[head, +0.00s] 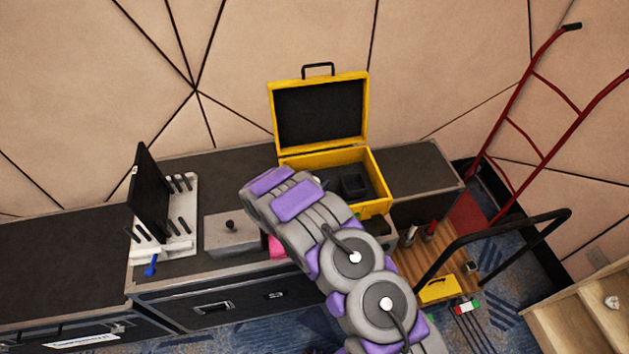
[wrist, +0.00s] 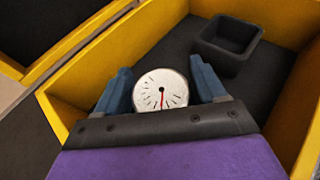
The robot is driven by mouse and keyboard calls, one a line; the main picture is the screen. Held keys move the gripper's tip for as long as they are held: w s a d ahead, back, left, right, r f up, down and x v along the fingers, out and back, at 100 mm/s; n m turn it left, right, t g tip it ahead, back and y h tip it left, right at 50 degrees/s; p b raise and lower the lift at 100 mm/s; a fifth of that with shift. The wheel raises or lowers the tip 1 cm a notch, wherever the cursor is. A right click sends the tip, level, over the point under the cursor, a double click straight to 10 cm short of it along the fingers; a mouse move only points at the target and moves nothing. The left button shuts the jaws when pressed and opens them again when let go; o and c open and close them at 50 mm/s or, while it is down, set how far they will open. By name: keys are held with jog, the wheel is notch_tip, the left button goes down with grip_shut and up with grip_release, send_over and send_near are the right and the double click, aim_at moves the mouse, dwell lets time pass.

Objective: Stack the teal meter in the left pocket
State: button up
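My gripper (wrist: 162,88) is over the inside of the yellow case (wrist: 140,38). Its blue fingers press on both sides of a meter (wrist: 160,90), whose round white dial with a red needle faces the camera. The meter's teal body is hidden from view. A square dark pocket (wrist: 232,35) lies right of the meter in the foam and looks empty. The left pocket is not visible, covered by the gripper and meter. In the head view, the open case (head: 376,209) stands on the dark cabinet, and my arm hides the gripper.
The case lid (head: 318,112) stands open against the wall. Left of the case are a grey box (head: 232,238), a pink item (head: 276,246) and a white rack (head: 180,215) with a black panel. A red hand truck (head: 540,78) leans at the right.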

jog(key=shift+o, duration=1.1)
jog(key=shift+r, duration=0.3)
jog(key=shift+s+a+r, duration=0.15)
jog(key=shift+s+a, duration=0.1)
jog(key=shift+s, duration=0.05)
jog(key=p+v, duration=0.2)
jog(key=v, duration=0.9)
jog(key=shift+s, duration=0.1)
